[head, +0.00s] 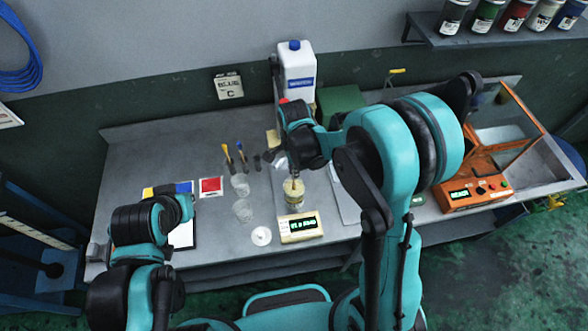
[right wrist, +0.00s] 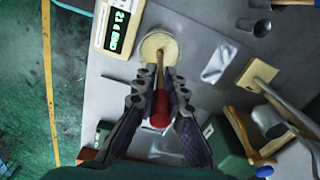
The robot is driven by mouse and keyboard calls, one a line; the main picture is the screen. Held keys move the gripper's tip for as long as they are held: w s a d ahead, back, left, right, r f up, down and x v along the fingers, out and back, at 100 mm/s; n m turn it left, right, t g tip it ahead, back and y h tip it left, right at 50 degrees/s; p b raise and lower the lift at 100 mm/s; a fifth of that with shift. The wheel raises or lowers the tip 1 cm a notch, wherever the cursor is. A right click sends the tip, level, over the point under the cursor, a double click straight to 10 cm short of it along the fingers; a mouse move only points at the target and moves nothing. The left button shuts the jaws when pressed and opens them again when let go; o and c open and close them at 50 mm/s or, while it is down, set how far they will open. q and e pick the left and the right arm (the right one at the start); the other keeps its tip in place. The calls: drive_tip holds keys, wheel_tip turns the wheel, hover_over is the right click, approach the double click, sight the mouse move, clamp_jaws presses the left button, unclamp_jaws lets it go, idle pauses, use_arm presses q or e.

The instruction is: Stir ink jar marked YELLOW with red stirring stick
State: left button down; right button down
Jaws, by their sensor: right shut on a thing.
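The ink jar (head: 293,188), with pale yellow ink, stands on the small cream scale (head: 300,227). Its label is not readable. In the right wrist view the jar's round opening (right wrist: 150,44) lies just beyond my fingers. My right gripper (right wrist: 160,88) is shut on the red stirring stick (right wrist: 160,110). The stick's thin tan shaft points into the jar and its tip is over or in the ink; the depth is unclear. In the head view my right gripper (head: 294,162) is above the jar. My left arm is at the lower left; its fingers do not show.
A white jug (head: 297,75) is behind. An orange machine (head: 478,192) is at the right.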

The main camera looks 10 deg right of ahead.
drive_tip(key=shift+f+b, duration=1.95)
drive_tip(key=shift+f, duration=0.35)
